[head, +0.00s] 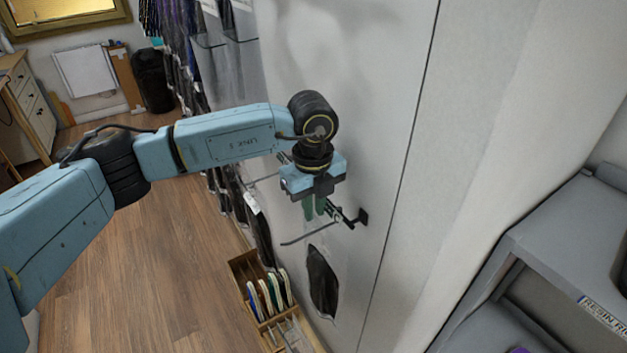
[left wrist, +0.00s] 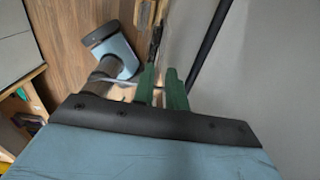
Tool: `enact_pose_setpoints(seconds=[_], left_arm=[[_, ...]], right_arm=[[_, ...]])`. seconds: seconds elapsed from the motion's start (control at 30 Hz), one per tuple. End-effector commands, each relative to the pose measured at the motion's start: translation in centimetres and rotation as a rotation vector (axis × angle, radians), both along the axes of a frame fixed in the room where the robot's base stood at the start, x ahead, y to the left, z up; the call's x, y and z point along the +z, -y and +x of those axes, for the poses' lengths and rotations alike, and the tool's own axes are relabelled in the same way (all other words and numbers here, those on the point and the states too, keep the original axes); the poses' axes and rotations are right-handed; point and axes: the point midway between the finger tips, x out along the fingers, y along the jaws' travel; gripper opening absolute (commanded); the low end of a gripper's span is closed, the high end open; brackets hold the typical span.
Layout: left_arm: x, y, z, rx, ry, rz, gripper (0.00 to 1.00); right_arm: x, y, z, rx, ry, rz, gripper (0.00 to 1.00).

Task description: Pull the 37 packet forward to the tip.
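My left gripper (head: 314,210) points down beside the white wall panel, close to a black hook bracket (head: 350,217). In the left wrist view its two green fingers (left wrist: 162,88) stand a narrow gap apart, and I see nothing clearly held between them. A thin dark rod (head: 307,236) reaches out to the left below the gripper. A black packet (head: 322,282) hangs lower on the panel, below the fingertips. I cannot read the number 37 on any packet. My right gripper is not in view.
Dark packets (head: 260,228) hang along the wall to the left of my gripper. A wooden box (head: 245,268) with upright coloured pieces stands below. A grey cabinet (head: 560,225) is at right. The wooden floor at left is clear.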

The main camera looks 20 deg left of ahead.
Motion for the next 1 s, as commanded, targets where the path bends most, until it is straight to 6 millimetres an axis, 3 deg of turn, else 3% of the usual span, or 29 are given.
enact_pose_setpoints(seconds=[0.13,0.33,0.7,0.8,1.0], left_arm=[[-2.4,0.1,0.0,0.001,-0.004,0.000,0.14],[-4.3,0.1,0.1,0.000,0.000,0.000,0.14],[-4.7,0.1,0.1,0.000,0.000,0.000,0.14],[-4.6,0.1,0.1,0.000,0.001,-0.001,0.01],[-4.6,0.1,0.1,0.000,0.001,-0.001,0.00]], right_arm=[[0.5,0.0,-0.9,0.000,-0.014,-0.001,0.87],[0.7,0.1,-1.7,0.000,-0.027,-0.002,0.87],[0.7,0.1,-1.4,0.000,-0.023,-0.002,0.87],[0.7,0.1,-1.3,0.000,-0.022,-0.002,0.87],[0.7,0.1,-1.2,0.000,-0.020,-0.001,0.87]])
